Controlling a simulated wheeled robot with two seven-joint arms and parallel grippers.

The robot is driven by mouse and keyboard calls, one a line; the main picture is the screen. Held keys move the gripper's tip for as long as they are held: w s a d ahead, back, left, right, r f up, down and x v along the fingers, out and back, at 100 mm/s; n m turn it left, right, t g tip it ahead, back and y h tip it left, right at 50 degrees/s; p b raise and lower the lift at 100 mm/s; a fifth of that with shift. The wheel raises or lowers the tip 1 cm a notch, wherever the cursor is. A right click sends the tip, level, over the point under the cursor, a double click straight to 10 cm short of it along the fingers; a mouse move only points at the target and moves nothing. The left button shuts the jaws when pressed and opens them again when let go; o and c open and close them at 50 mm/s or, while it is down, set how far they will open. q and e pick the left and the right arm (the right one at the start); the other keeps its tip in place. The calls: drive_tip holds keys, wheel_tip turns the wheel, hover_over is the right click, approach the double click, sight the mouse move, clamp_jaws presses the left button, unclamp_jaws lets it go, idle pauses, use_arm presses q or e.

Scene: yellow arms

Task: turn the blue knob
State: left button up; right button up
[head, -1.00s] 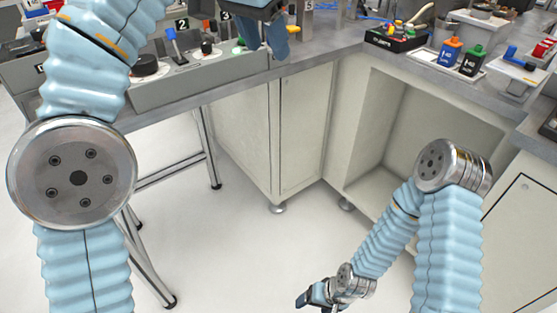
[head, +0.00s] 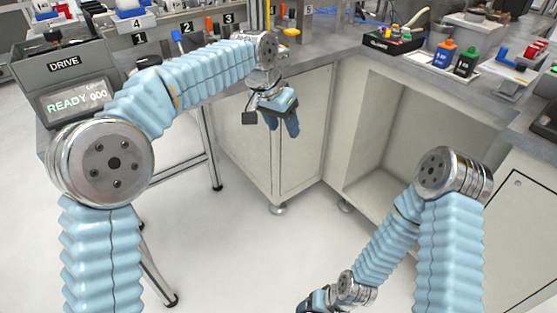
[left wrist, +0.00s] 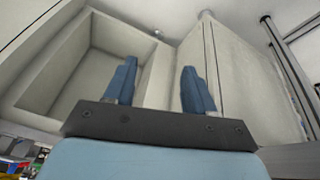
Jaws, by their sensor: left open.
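A blue handle (head: 176,36), which may be the blue knob, stands beside the label 2 on the bench panel at upper left in the head view. My left forearm hides the panel below it. My left gripper (head: 281,122) hangs in front of the bench edge, right of and lower than the blue handle, and touches nothing. Its two blue fingers (left wrist: 157,75) stand apart and empty in the left wrist view, which shows cabinets and no knob. My right gripper (head: 313,302) is low at the bottom edge, partly cut off, so its jaws are unclear.
A grey box marked DRIVE (head: 65,66) with a lit READY screen (head: 78,100) stands at left. White cabinets (head: 305,125) and an open cabinet are below the bench. The floor between is clear.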

use_arm(q)
wheel_tip(320, 180, down, 12)
drive_tip(key=n, duration=0.1)
drive_tip(key=shift+w+a+h, duration=0.15)
drive_tip(key=shift+a+h, duration=0.15)
drive_tip(key=shift+a, duration=0.1)
drive_tip(key=s+a+f+n+g, duration=0.1)
drive_tip(key=s+a+f, duration=0.15)
drive_tip(key=f, duration=0.45)
drive_tip(key=s+a+f+n, duration=0.1)
drive_tip(key=s+f, duration=0.3)
drive_tip(key=f, duration=0.3)
drive_tip(key=s+a+f+n+g, duration=0.1)
drive_tip(key=s+a+f, duration=0.15)
drive_tip(key=f, duration=0.45)
drive_tip(key=s+a+f+n, duration=0.2)
drive_tip(key=s+f, duration=0.3)
drive_tip(key=s, duration=0.4)
drive_tip(key=s+a+f+n, duration=0.3)
drive_tip(key=s+f, duration=0.2)
drive_tip(key=s, duration=0.5)
drive_tip(key=shift+s+a+f+h, duration=0.15)
drive_tip(key=shift+s+a+h, duration=0.1)
drive_tip(key=shift+h, duration=0.05)
